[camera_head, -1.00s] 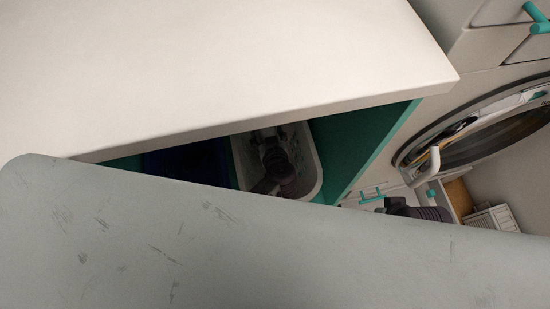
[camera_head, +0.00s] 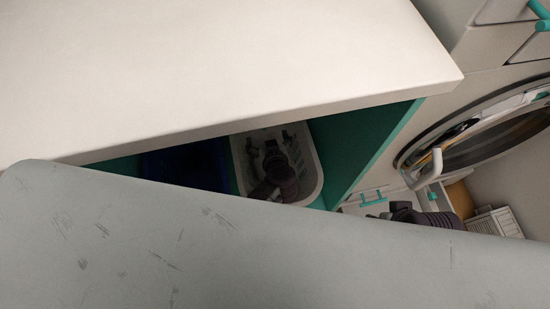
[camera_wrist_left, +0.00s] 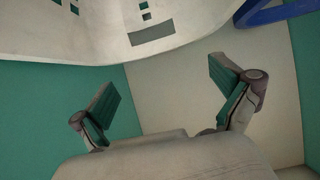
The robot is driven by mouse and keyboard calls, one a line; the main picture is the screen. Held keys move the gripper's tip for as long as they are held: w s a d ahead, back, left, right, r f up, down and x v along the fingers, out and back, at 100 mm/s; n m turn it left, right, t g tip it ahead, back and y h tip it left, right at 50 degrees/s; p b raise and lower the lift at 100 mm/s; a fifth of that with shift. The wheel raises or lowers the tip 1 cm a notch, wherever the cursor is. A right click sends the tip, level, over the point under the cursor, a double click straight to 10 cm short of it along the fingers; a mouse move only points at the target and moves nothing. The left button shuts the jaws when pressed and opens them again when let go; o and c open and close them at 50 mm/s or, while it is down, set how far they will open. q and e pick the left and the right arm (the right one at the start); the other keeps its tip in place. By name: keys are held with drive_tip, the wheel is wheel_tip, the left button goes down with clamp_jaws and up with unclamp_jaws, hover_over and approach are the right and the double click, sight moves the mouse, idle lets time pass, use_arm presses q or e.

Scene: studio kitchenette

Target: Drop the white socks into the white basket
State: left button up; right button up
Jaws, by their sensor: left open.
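The white basket (camera_head: 312,168) stands under the overhang of a pale top, against green panels. Its perforated wall also shows at the top of the left wrist view (camera_wrist_left: 98,42). My left gripper (camera_head: 269,142) overlaps the basket's opening in the head view. In the left wrist view its two fingers (camera_wrist_left: 165,100) are spread wide, with nothing visible between them. I cannot make out the white socks in either view; much of the basket's inside is hidden. A dark ribbed part of my right arm (camera_head: 425,215) shows at the right, and its jaws cannot be made out.
A blue container (camera_head: 190,165) stands left of the basket; blue also shows in the wrist view (camera_wrist_left: 280,12). The pale top (camera_head: 220,70) overhangs both. A scratched grey surface (camera_head: 180,245) hides the foreground. A round machine door (camera_head: 480,125) is at right.

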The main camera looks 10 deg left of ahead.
use_arm(q)
drive_tip(key=shift+s, duration=0.1)
drive_tip(key=v, duration=1.2)
